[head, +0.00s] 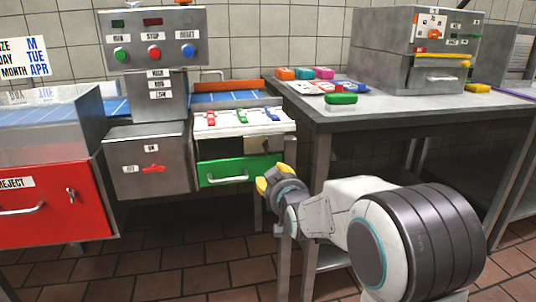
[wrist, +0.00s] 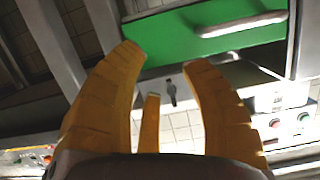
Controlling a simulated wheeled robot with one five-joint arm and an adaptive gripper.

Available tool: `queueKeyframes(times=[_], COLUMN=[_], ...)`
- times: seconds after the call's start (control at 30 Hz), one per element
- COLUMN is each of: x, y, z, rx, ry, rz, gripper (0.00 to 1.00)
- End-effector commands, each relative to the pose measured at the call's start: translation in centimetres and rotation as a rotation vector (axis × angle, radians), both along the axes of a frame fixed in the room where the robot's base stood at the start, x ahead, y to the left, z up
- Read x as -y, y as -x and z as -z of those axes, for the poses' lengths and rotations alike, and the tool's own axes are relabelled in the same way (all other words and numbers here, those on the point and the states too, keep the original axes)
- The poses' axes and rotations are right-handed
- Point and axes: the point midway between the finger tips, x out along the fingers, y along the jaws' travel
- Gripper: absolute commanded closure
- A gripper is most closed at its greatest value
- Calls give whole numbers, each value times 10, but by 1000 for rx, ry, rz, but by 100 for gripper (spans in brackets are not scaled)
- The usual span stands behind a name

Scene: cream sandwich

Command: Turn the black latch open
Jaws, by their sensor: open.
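A small dark upright piece, which looks like the black latch (wrist: 171,92), sits on a pale grey panel between my fingers in the wrist view. I cannot pick it out clearly in the head view. The green drawer front (head: 240,168) is beside that panel; it also shows at the top of the wrist view (wrist: 185,42), with its silver handle. My gripper (head: 275,178) is in front of the drawer's right end, yellow fingers apart. In the wrist view my gripper (wrist: 165,62) is open and empty, and its fingers appear apart from the latch.
A white tray (head: 240,130) with red, green and blue switches is above the green drawer. A red reject drawer (head: 45,205) and a grey box with a red lever (head: 148,185) stand left. A metal table (head: 400,110) with coloured sponge-like blocks is right.

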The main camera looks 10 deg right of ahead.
Motion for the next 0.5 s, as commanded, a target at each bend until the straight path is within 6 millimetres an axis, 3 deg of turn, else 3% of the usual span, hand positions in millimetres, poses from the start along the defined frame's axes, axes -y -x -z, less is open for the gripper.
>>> queueKeyframes(times=[0.2,0.5], x=[0,0], y=[-6,-20], z=[-42,-54], rx=[182,238], ry=[-1,-2], rz=[0,0], gripper=[59,59])
